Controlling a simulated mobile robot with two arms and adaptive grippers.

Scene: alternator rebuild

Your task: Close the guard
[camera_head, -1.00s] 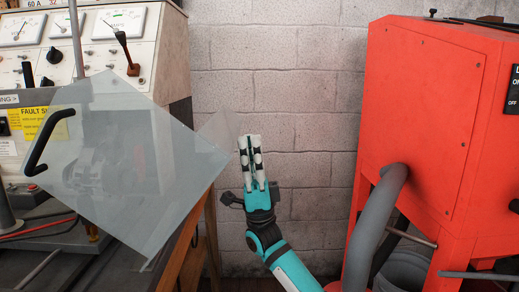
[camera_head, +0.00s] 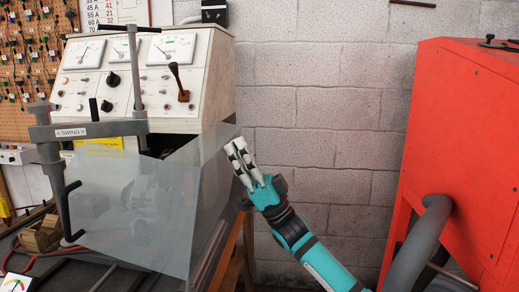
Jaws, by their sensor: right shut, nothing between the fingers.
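The guard (camera_head: 130,205) is a clear, tilted panel with a black handle (camera_head: 64,210) at its left side. It stands in front of the test bench, below a grey metal arm marked SWING (camera_head: 95,128). A second clear pane (camera_head: 212,150) joins it at the right. Through the panel, machine parts show blurred. My right gripper (camera_head: 236,150) is shut and empty. Its fingertips are at the right edge of the clear panes; I cannot tell whether they touch. My left gripper is not in view.
The bench console (camera_head: 205,75) with gauges, knobs and a lever (camera_head: 178,82) rises behind the guard. A red cabinet (camera_head: 460,140) with a grey hose (camera_head: 420,240) stands at the right. A bare block wall (camera_head: 320,90) lies between. A wooden box (camera_head: 40,235) sits at the lower left.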

